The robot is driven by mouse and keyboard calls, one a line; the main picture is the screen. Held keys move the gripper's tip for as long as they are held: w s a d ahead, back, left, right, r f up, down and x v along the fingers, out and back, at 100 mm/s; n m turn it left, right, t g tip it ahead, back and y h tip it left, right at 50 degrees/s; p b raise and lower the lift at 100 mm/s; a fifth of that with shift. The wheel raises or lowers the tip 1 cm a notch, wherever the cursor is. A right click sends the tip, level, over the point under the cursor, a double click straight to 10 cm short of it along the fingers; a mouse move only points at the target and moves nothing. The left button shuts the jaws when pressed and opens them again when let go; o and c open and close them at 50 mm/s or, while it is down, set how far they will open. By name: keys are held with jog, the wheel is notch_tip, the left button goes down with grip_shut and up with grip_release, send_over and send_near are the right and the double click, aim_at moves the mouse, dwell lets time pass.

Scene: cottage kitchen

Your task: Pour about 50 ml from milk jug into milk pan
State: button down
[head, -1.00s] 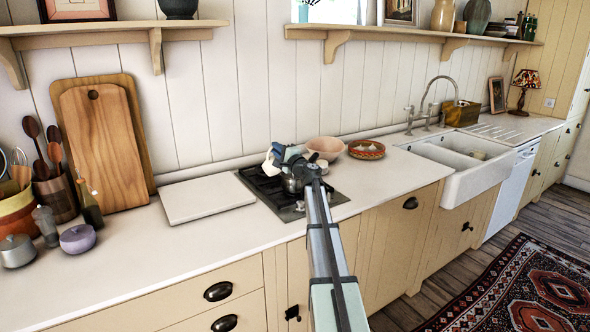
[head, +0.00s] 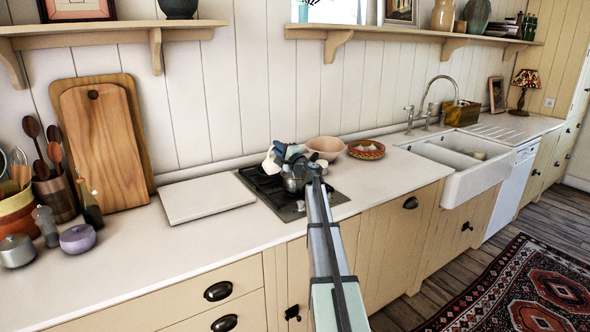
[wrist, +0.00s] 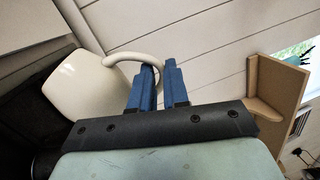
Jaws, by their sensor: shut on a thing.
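The cream-white milk jug (head: 270,162) is held up above the hob, tilted. In the wrist view the jug (wrist: 92,84) is at the left, with its curved handle passing between the blue fingers of my gripper (wrist: 158,88). In the head view my gripper (head: 281,150) is shut on that handle. The metal milk pan (head: 293,184) stands on the hob just below and right of the jug, partly hidden by my arm. The jug's contents, any stream of milk and the inside of the pan cannot be made out.
The black hob (head: 262,186) is set in the pale worktop. A pink bowl (head: 325,147) and a patterned bowl (head: 366,150) stand behind and right of it. A white slab (head: 205,200) lies to the left. A wall shelf (head: 400,35) runs above.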

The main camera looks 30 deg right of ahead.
aim_at(269, 163)
jog(key=shift+d+r, duration=0.1)
jog(key=a+f+n, duration=0.1)
jog(key=a+f+n+y, duration=0.1)
jog(key=n, duration=0.1)
jog(key=shift+a+n, duration=0.1)
jog(key=shift+n, duration=0.2)
jog(key=shift+a+r+n+g, duration=0.1)
jog(key=shift+a+n+g, duration=0.25)
jog(key=shift+n, duration=0.55)
jog(key=shift+a+f+n+y, duration=0.5)
jog(key=shift+a+f+n, duration=0.2)
jog(key=shift+n, duration=0.5)
jog(key=shift+r, duration=0.1)
jog(key=shift+a+g, duration=0.15)
jog(key=shift+g, duration=0.1)
